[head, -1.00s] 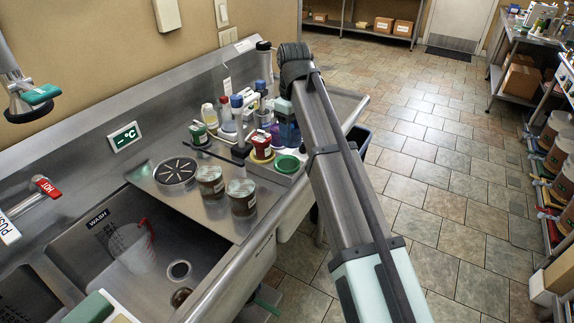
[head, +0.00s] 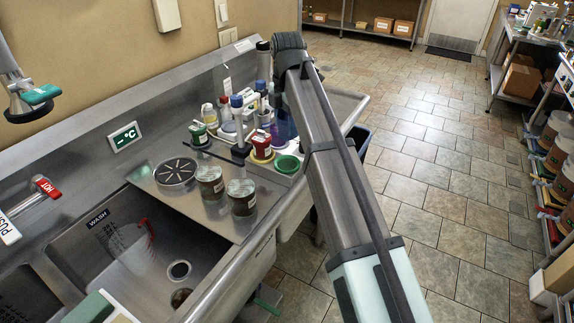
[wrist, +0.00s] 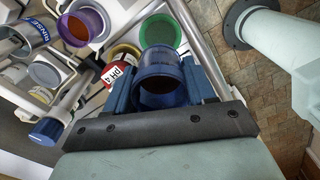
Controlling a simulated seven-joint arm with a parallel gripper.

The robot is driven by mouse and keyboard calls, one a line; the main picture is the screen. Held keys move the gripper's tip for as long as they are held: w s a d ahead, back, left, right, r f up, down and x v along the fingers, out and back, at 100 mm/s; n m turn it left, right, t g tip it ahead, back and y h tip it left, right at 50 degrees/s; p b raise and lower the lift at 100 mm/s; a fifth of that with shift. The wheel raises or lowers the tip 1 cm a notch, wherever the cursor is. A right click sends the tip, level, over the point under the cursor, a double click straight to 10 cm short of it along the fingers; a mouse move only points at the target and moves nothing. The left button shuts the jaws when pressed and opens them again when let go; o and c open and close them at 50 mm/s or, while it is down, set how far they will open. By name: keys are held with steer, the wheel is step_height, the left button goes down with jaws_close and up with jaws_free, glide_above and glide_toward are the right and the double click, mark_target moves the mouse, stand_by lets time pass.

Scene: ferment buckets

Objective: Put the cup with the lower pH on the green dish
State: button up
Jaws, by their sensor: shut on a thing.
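My gripper (wrist: 162,80) is shut on a blue-tinted clear cup (wrist: 161,58) with dark reddish-brown liquid, in the wrist view. The green dish (wrist: 160,32) lies just beyond this cup in that view and looks empty. It also shows in the head view (head: 287,164), at the right front of the bench items. A second cup (wrist: 76,28) with brown liquid and a purplish rim stands at the upper left of the wrist view. In the head view my arm hides most of the gripper and held cup. I cannot read a pH value for either cup.
A yellow dish (wrist: 125,52) and a red "pH 4" item (wrist: 113,75) are close left of the held cup. Two dark jars (head: 210,182) and a round strainer (head: 175,172) stand left of the green dish, beside the sink.

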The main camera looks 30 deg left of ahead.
steer(key=shift+f, duration=0.25)
steer(key=shift+n, duration=0.3)
steer(key=shift+f, duration=4.75)
steer(key=shift+f, duration=0.15)
steer(key=o, duration=1.1)
steer(key=shift+c, duration=0.2)
step_height(320, 180, up, 12)
steer(key=shift+r, duration=0.15)
steer(key=shift+d, duration=0.1)
